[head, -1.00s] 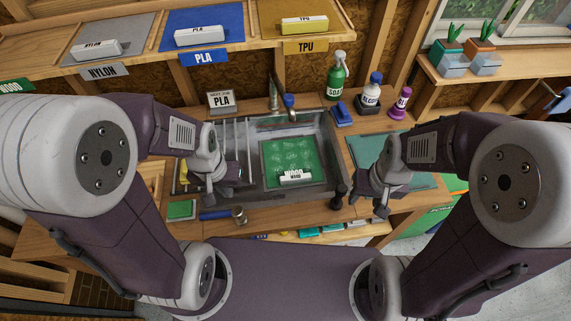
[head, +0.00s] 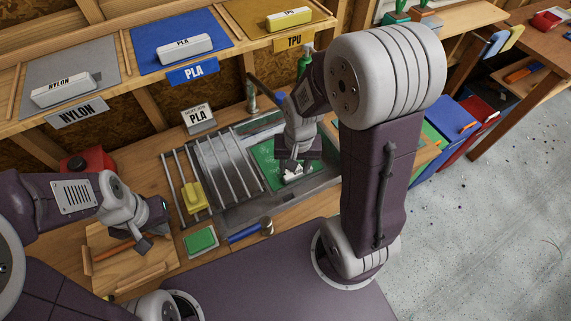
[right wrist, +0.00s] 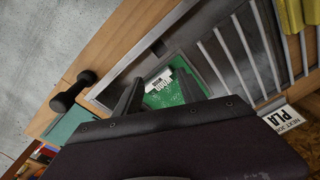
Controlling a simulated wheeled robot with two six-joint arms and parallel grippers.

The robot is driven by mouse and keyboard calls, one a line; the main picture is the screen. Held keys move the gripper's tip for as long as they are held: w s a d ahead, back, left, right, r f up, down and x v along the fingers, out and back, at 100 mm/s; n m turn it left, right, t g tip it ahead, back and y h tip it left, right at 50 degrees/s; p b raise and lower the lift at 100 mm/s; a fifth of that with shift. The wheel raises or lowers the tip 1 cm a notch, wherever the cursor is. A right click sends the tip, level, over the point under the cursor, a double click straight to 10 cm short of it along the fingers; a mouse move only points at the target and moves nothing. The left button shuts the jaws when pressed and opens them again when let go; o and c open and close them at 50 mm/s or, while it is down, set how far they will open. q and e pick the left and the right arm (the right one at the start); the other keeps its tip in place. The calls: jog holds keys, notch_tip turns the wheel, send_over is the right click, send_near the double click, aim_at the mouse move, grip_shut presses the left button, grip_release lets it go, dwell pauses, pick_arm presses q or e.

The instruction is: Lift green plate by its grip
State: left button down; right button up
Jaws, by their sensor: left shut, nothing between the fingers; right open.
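The green plate (head: 266,160) lies in the grey basin (head: 232,215), partly hidden behind my right arm in the head view. Its white grip (head: 292,174), labelled WOOD in the right wrist view (right wrist: 158,80), is at the plate's near edge. My right gripper (head: 298,163) is open and hangs over the plate close to the grip. In the right wrist view its fingers (right wrist: 158,93) stand apart, with the grip and plate seen between and beyond them. I cannot tell whether they touch the grip. My left gripper (head: 156,226) is shut and empty over the left of the bench, away from the plate.
A slatted rack (head: 185,170) with a yellow sponge (head: 194,197) stands left of the plate. A green pad (head: 201,240) and a blue-handled tool (head: 245,234) lie in front. A PLA sign (head: 198,119) stands behind. The shelf above holds NYLON, PLA and TPU plates.

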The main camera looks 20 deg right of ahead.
notch_tip(320, 180, down, 3)
jog(key=w+d+m, duration=0.3)
jog(key=m, duration=0.1)
jog(key=m+g+b, duration=0.1)
jog(key=m, duration=0.8)
send_over(298, 172)
notch_tip(298, 172, down, 11)
jog(key=shift+s, duration=0.1)
jog(key=shift+f, duration=0.45)
notch_tip(298, 172, down, 4)
jog(key=shift+p, duration=0.45)
jog(key=shift+f, duration=0.5)
pick_arm(q)
jog(key=shift+f, duration=0.2)
pick_arm(e)
grip_shut()
